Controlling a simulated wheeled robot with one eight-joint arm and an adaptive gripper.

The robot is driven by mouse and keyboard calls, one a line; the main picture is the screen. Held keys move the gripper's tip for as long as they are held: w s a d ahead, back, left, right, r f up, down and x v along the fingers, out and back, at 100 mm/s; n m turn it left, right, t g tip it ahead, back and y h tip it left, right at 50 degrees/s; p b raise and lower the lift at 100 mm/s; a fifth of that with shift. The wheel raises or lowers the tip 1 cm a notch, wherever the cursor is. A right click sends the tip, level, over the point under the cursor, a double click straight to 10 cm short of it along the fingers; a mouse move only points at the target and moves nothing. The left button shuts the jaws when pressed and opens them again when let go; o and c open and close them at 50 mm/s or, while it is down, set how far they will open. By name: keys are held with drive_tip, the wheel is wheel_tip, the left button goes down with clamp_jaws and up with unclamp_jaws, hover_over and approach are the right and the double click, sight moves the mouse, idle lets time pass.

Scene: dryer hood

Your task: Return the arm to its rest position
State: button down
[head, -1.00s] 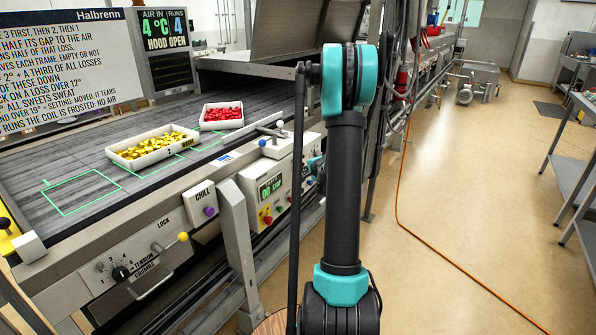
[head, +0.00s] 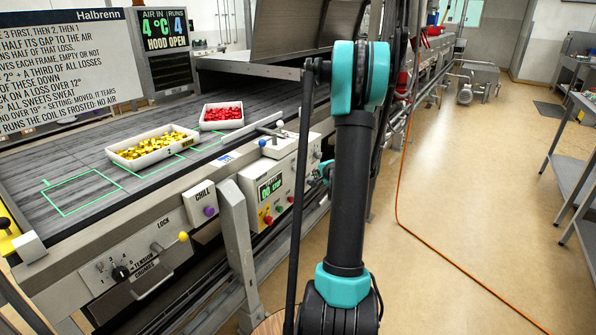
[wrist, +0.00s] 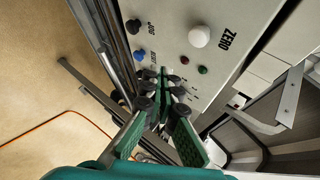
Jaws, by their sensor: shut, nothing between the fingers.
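My arm (head: 350,190), black with teal joints, stands upright in the middle of the head view, leaning slightly right toward its top. My gripper (wrist: 161,88) shows in the wrist view with its green-padded fingers, shut and empty. It is in front of a pale control panel (wrist: 232,65) with a white knob marked ZERO and several coloured buttons. I cannot tell the exact gap between fingertips and panel. In the head view the arm hides most of the gripper.
A dark conveyor (head: 60,150) at left carries a tray of yellow sweets (head: 152,146) and a tray of red sweets (head: 222,116). The hood (head: 300,30) is raised. An orange cable (head: 430,240) crosses the floor. A grey table (head: 575,165) stands right; the floor between is mostly clear.

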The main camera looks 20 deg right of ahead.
idle(0.6)
drive_tip(key=s+a+r+n+g+y, duration=0.15)
drive_tip(key=s+a+n, duration=0.25)
drive_tip(key=s+a, duration=0.4)
drive_tip(key=s+a+r+n+g+h, duration=0.1)
drive_tip(key=s+a+n+g, duration=0.25)
drive_tip(key=s+a, duration=0.45)
drive_tip(key=s+a+f+n, duration=0.1)
drive_tip(key=s+a+n, duration=0.1)
drive_tip(key=s, duration=0.4)
drive_tip(key=s+a+f+n+g+h, duration=0.1)
drive_tip(key=s+a+n, duration=0.1)
drive_tip(key=s, duration=0.5)
drive_tip(key=s+a+f+n+g, duration=0.1)
drive_tip(key=s+n, duration=0.3)
drive_tip(key=s, duration=0.3)
drive_tip(key=shift+a+f, duration=0.35)
drive_tip(key=shift+a, duration=0.05)
drive_tip(key=shift+n, duration=0.25)
